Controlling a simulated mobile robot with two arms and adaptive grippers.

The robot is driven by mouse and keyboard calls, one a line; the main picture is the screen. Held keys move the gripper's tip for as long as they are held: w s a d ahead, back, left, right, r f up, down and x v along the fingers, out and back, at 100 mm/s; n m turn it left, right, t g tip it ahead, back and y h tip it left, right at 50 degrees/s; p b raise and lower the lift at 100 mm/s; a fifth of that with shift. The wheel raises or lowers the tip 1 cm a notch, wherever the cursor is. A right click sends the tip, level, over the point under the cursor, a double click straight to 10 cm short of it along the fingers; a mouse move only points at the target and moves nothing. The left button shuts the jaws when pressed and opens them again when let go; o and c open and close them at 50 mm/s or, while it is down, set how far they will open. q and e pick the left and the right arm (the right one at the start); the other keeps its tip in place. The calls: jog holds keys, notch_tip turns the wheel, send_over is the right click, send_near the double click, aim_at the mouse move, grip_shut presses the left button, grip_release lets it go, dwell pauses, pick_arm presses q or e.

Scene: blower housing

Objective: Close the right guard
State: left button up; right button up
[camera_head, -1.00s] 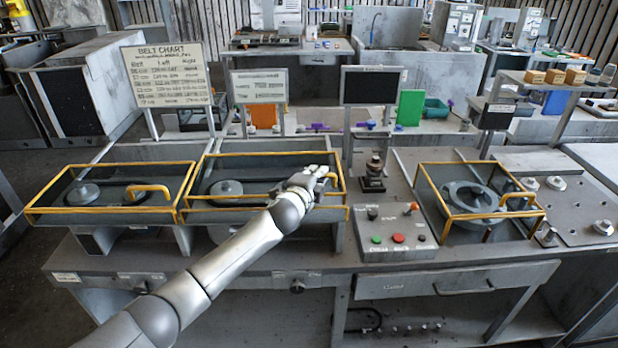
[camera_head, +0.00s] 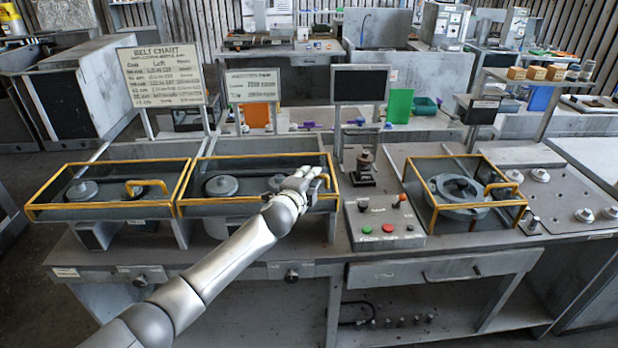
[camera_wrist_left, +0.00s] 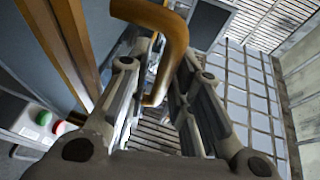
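Three yellow-framed clear guards lie along the bench: one at the left (camera_head: 100,206), one in the middle (camera_head: 220,201) and one at the right (camera_head: 465,156). All three look lowered, with flat frames. My left gripper (camera_head: 318,178) is at the right end of the middle guard, by its handle, which the hand mostly hides. In the left wrist view, an orange handle (camera_wrist_left: 172,40) curves between the two fingers (camera_wrist_left: 155,110), which stand apart with no clear grip on it. The right guard's handle (camera_head: 502,188) is free. My right gripper is not in view.
A control box (camera_head: 385,222) with green and red buttons sits between the middle and right guards. A dark fixture (camera_head: 363,168) stands behind it. A belt chart (camera_head: 163,76) and a dark screen (camera_head: 360,84) rise behind. A plate with knobs (camera_head: 570,190) is at the right.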

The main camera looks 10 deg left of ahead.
pick_arm(q)
jog(key=shift+v, duration=0.75)
jog(key=v, duration=1)
jog(key=shift+s, duration=0.3)
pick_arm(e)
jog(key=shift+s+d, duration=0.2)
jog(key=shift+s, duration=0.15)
